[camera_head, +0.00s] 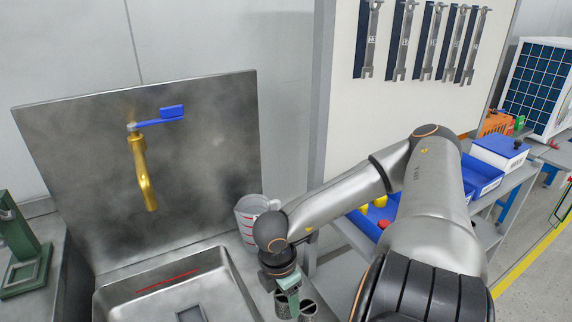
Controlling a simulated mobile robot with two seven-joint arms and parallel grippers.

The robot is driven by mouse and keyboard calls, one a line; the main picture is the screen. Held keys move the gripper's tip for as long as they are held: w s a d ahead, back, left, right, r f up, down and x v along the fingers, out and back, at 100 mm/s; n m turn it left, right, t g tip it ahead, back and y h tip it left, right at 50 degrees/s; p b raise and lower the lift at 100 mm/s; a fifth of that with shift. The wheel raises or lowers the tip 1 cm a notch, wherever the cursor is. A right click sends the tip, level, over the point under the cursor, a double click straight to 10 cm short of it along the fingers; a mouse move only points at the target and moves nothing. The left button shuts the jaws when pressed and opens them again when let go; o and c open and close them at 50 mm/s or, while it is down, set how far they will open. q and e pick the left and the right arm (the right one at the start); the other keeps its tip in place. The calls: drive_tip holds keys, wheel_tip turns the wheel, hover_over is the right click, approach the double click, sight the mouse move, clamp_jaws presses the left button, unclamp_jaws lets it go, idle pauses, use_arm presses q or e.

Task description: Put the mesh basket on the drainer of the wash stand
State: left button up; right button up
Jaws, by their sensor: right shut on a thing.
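The wash stand (221,252) has a steel basin, a tall steel back panel and a brass tap with a blue lever. Its flat strip right of the basin is partly hidden by my right arm. My right gripper (293,303) points down at the bottom edge, over the right side of the stand. It is shut on what appears to be the mesh basket (309,308), a small grey round shape cut off by the frame edge. I cannot tell whether the basket touches the surface below. My left gripper is out of view.
A measuring jug (250,218) with red marks stands at the back right of the stand, close to my right arm. A green stand (24,252) is at the left. Blue bins (482,178) sit on a bench at the right. Spanners (403,40) hang on a white board.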

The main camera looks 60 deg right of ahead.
drive_tip(key=shift+s+d+r, duration=0.25)
drive_tip(key=shift+d+r, duration=0.05)
drive_tip(key=shift+d, duration=0.05)
drive_tip(key=shift+w+d+f+m, duration=0.1)
drive_tip(key=shift+d+m, duration=0.15)
drive_tip(key=shift+m, duration=0.05)
drive_tip(key=w+d+f, duration=0.2)
drive_tip(key=d+f, duration=0.1)
drive_tip(key=w+d+f+b, duration=0.1)
drive_tip(key=w+d+f, duration=0.1)
drive_tip(key=d+f, duration=0.1)
drive_tip(key=w+d+f+b, duration=0.1)
drive_tip(key=w+d+f, duration=0.2)
drive_tip(key=d, duration=0.2)
drive_tip(key=shift+w+f, duration=0.1)
drive_tip(key=shift+f, duration=0.15)
drive_tip(key=shift+d+f+b, duration=0.15)
drive_tip(key=shift+f+b, duration=0.15)
drive_tip(key=shift+f, duration=1.35)
drive_tip(key=shift+f, duration=0.1)
drive_tip(key=shift+f, duration=0.15)
drive_tip(key=o, duration=1.4)
